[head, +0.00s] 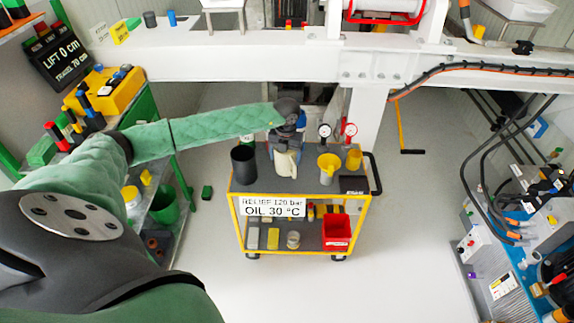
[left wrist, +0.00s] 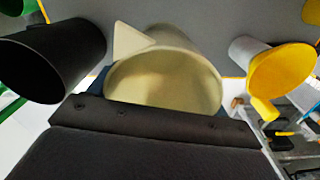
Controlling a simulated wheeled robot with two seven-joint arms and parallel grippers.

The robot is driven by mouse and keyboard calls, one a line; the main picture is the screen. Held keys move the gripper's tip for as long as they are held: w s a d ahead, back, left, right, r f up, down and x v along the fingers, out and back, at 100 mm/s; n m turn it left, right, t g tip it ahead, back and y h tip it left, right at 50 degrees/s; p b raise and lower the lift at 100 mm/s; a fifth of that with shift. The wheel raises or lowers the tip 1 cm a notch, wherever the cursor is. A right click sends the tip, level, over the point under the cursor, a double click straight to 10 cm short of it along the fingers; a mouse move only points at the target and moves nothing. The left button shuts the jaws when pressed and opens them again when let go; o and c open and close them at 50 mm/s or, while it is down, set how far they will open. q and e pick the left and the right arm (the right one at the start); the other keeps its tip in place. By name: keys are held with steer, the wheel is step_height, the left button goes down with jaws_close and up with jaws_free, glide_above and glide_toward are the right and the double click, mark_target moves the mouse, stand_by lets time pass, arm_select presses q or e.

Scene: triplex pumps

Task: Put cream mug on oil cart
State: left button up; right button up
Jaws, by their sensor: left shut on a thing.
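The cream mug (head: 286,163) is over the top of the yellow-framed oil cart (head: 305,187), between a dark can and a yellow jug. In the left wrist view the cream mug (left wrist: 165,80) shows its open mouth and a pointed cream part at its upper left. My left gripper (head: 288,145) reaches in over the back of the cart and is shut on the mug. Its dark finger (left wrist: 155,118) lies along the near side of the mug. I cannot tell whether the mug's base touches the cart top. My right gripper is not in view.
A dark can (head: 244,165) stands left of the mug. A red bin (head: 337,230) is on the lower shelf. The floor in front of the cart is clear.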

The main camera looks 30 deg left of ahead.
mark_target(285, 166)
arm_select(q)
steer(key=shift+f+p, duration=0.45)
steer(key=shift+f, duration=2.2)
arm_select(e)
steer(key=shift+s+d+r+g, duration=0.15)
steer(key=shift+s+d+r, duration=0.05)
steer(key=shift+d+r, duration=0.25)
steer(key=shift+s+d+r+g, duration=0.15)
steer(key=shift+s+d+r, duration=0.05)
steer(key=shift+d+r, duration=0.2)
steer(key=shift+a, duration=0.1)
arm_select(q)
steer(key=o, duration=1)
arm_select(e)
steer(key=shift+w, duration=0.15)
